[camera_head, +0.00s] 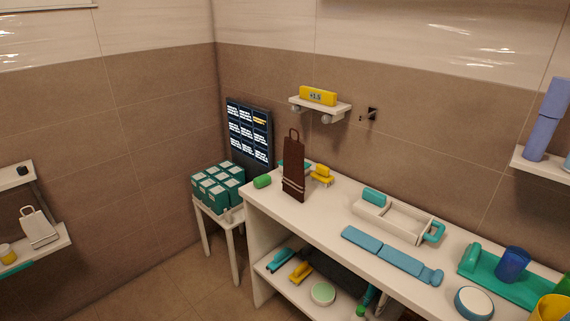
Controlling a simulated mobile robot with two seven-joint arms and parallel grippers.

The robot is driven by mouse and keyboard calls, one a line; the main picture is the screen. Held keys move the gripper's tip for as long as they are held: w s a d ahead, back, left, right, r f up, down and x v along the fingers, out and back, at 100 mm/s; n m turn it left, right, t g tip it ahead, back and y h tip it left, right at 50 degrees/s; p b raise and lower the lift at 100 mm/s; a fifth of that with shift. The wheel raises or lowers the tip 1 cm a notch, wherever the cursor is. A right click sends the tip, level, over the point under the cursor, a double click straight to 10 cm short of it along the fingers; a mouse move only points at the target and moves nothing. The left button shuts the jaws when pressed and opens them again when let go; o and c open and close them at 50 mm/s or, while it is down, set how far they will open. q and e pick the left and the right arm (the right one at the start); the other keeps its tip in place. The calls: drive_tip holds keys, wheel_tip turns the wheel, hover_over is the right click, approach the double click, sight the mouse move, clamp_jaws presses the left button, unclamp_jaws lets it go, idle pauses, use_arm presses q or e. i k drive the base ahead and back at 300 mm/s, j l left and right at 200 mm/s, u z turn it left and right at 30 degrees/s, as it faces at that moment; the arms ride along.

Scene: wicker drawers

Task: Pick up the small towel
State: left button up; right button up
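No gripper of mine shows in the head view. I cannot tell for sure which thing is the small towel. A dark brown, flat, towel-like piece (294,172) with a loop on top and pale stripes near its bottom stands upright at the left end of the white counter (334,205). A similar white piece with a loop (38,228) leans on a low shelf at the far left. A flat blue piece in sections (381,253) lies on the counter's front half.
A white caddy (398,217) and a teal tray (505,282) with a blue cup (512,264) stand on the counter. A small table (220,212) with teal boxes is in the corner. Floor (165,290) left of the counter is clear.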

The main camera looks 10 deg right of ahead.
sight(293, 180)
drive_tip(key=i+j+z, duration=0.15)
drive_tip(key=i+j, duration=0.5)
drive_tip(key=j, duration=0.1)
